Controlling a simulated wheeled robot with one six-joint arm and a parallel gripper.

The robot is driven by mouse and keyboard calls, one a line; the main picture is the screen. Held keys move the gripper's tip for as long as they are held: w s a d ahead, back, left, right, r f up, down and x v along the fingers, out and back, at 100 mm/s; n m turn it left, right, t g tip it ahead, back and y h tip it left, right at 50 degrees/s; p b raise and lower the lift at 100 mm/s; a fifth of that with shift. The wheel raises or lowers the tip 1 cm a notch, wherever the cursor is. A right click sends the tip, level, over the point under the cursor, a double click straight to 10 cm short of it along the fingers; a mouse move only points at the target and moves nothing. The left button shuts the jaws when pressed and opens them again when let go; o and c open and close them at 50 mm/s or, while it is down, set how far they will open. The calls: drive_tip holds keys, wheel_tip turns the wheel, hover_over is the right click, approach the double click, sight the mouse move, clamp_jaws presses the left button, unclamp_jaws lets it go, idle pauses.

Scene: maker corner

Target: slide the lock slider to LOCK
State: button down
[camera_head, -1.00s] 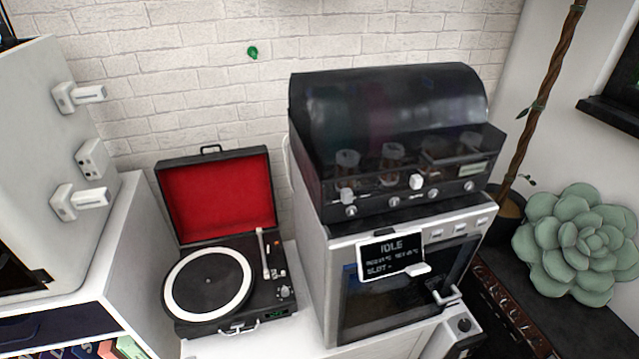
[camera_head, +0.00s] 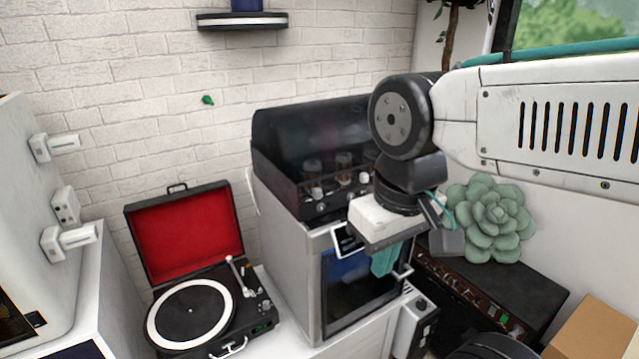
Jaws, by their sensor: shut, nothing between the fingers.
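No LOCK label is readable, so I cannot tell for sure which part is the lock slider. A dark-lidded unit (camera_head: 300,140) with small white knobs (camera_head: 318,193) on its front stands on a grey, glass-fronted machine (camera_head: 285,260). My gripper (camera_head: 384,262) points down in front of that machine's upper right front, its teal fingers shut and empty. I cannot tell whether it touches the machine.
An open record player (camera_head: 190,312) with a red-lined lid stands to the left. A white cabinet (camera_head: 35,210) with handles is at far left. A dark amplifier (camera_head: 490,290) bearing a succulent (camera_head: 490,220) is at right. A shelf (camera_head: 242,21) is on the brick wall.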

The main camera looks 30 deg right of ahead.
drive_tip(key=shift+a, duration=0.1)
drive_tip(key=w+d+r+t+h, duration=0.1)
drive_tip(key=w+d, duration=0.3)
drive_tip(key=w, duration=0.8)
drive_tip(key=w+d+r+t+h, duration=0.2)
drive_tip(key=w+d+h, duration=0.1)
drive_tip(key=w, duration=0.9)
drive_tip(key=shift+d+r+m+h, duration=0.15)
drive_tip(key=shift+d+m+h, duration=0.25)
drive_tip(key=shift+h, duration=0.4)
